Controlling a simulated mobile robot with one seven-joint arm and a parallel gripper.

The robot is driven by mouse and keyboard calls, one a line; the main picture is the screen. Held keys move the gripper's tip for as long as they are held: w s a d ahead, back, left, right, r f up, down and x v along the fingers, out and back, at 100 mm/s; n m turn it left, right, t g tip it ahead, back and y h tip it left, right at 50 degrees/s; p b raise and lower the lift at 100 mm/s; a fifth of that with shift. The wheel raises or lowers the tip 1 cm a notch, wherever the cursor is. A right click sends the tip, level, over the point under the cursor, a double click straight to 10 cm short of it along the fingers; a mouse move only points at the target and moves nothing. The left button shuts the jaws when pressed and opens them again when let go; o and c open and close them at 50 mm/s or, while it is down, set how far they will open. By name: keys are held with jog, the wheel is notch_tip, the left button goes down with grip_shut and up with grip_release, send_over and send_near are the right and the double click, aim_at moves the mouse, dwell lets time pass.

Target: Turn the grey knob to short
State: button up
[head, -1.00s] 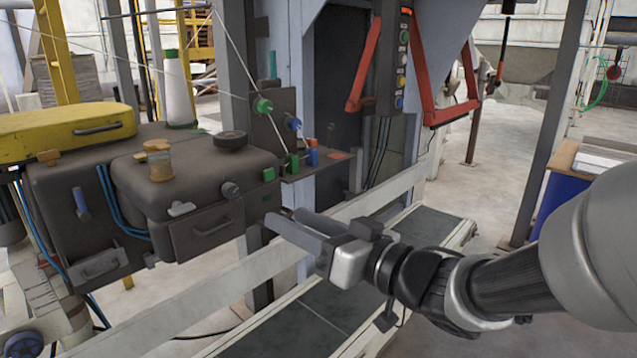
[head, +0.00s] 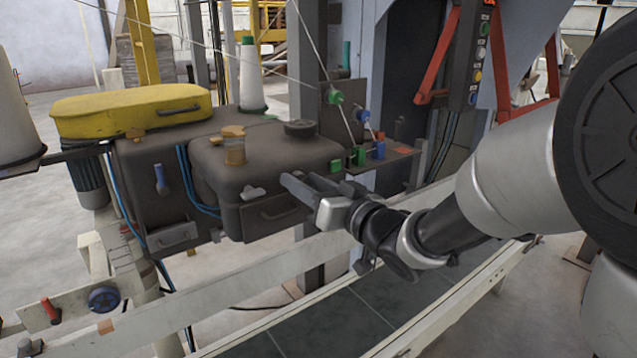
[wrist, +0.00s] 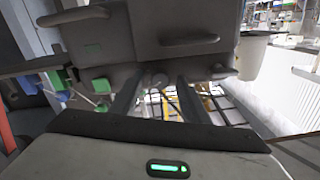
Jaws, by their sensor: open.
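The grey knob (wrist: 159,80) is a small round knob on the front face of the dark grey machine head (head: 215,200). In the wrist view it shows between the two fingertips of my gripper (wrist: 157,92). My gripper is open, with one finger on each side of the knob; I cannot tell whether they touch it. In the head view my gripper (head: 290,181) is at the right part of the machine head and hides the knob. No "short" marking is readable.
A black round cap (head: 300,127) and a tan spool (head: 234,150) stand on the machine head. Green (head: 358,155) and blue parts sit to the right. A conveyor (head: 370,305) runs below.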

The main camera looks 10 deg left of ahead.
jog(key=c, duration=1.1)
jog(key=shift+o, duration=0.2)
jog(key=shift+f+n+b, duration=0.1)
jog(key=shift+n+b, duration=0.2)
jog(key=shift+b, duration=0.1)
jog(key=shift+n+h+b, duration=0.3)
jog(key=shift+n+b, duration=4.85)
jog(key=shift+n, duration=0.45)
